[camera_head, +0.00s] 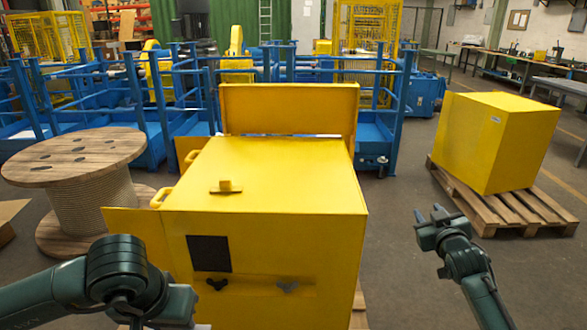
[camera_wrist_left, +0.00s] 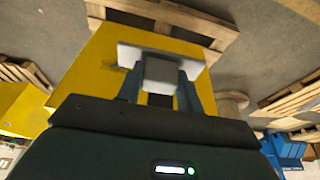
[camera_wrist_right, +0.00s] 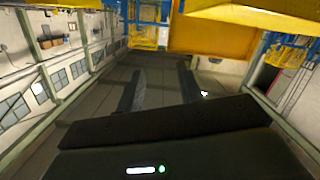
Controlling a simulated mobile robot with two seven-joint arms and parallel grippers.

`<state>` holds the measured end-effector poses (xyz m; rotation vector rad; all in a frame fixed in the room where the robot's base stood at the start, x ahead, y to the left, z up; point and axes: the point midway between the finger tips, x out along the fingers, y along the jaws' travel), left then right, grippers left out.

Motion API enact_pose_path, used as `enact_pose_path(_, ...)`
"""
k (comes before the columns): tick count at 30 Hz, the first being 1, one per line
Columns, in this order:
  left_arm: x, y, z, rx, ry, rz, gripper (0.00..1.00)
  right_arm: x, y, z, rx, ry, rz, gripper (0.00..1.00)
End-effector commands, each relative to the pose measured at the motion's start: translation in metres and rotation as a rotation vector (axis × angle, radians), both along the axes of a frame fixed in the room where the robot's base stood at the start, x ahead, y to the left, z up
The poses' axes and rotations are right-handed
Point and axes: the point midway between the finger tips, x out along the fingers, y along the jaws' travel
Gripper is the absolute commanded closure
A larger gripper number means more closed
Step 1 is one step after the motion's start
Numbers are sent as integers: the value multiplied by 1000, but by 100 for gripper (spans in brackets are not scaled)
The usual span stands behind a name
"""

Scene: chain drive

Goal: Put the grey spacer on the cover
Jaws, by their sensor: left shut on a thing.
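My left gripper (camera_wrist_left: 160,92) is shut on the grey spacer (camera_wrist_left: 160,68), a pale plate with a grey block between the fingers. The yellow housing lies beyond it in the left wrist view. In the head view my left arm comes in at lower left, and its fingers and the spacer do not show. The yellow housing (camera_head: 300,250) stands in the middle with a flat yellow top (camera_head: 285,175); I cannot tell which panel is the cover. A small yellow T-shaped piece (camera_head: 226,187) sits on that top. My right gripper (camera_head: 430,215) is open and empty, right of the housing.
A yellow panel (camera_head: 290,110) stands upright behind the housing's top. A wooden cable drum (camera_head: 75,160) stands left, a yellow box (camera_head: 495,145) on a pallet right. Floor between is clear.

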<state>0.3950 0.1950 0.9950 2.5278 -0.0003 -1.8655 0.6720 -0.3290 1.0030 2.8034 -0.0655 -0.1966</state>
Motion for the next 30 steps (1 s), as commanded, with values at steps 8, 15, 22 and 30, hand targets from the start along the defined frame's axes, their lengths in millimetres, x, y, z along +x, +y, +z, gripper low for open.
enact_pose_path(8,0,0,0,0,-1,0,90,-77,57,-97,38,137,90,64)
enact_pose_path(15,0,0,0,0,-1,0,90,-184,115,-171,117,282,171,64)
enact_pose_path(22,0,0,0,0,-1,0,90,-290,159,-206,216,410,216,64)
enact_pose_path(30,0,0,0,0,-1,0,90,-359,183,-211,292,493,228,64)
